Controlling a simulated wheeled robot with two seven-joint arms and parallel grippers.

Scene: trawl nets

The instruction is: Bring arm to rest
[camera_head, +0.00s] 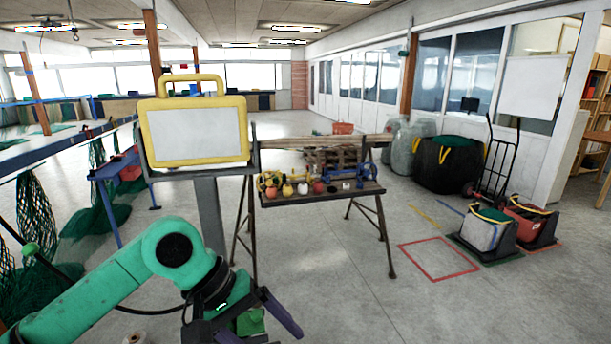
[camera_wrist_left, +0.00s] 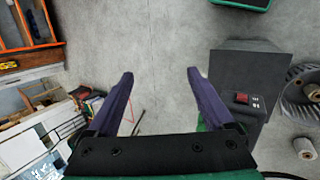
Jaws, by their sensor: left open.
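My left arm, green, comes in from the lower left of the head view and bends down towards the floor. My left gripper (camera_head: 262,334) is at the bottom edge of that view, low in front of the post under the yellow-framed board. In the left wrist view the two purple fingers of the left gripper (camera_wrist_left: 160,74) are spread wide apart, with only grey floor between them. It holds nothing. My right arm and gripper show in neither view.
A yellow-framed board (camera_head: 195,133) stands on a grey post. Behind it a work bench (camera_head: 320,197) carries several floats. A red square (camera_head: 438,259) is marked on clear floor. Bins (camera_head: 487,230) stand at right, green nets (camera_head: 37,212) hang at left. The wrist view shows an orange shelf (camera_wrist_left: 20,45).

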